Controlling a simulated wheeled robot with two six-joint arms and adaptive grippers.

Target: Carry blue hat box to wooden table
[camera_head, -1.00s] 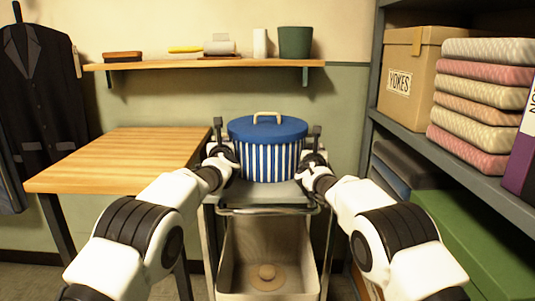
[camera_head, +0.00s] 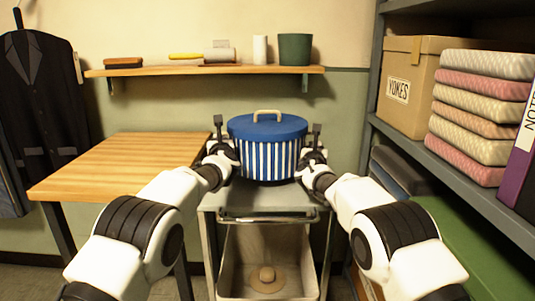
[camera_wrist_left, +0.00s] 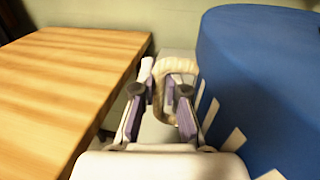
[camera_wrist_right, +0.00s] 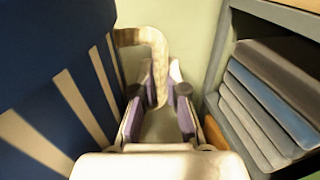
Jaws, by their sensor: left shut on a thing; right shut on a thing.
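The blue hat box (camera_head: 266,160) has a blue lid with a cream handle on top and blue and white striped sides. It is upright over the grey trolley top (camera_head: 240,196); I cannot tell how large any gap beneath it is. My left gripper (camera_wrist_left: 168,98) is shut on a cream loop handle (camera_wrist_left: 186,65) at the box's left side. My right gripper (camera_wrist_right: 162,95) is shut on the matching loop handle (camera_wrist_right: 150,40) at the right side. The wooden table (camera_head: 120,165) stands left of the trolley, its top bare.
The trolley's lower bin holds a straw hat (camera_head: 267,276). A wall shelf (camera_head: 205,71) with small items hangs behind. Grey shelving (camera_head: 452,165) with a carton (camera_head: 415,85) and folded cloths stands close on the right. A dark jacket (camera_head: 45,100) hangs at far left.

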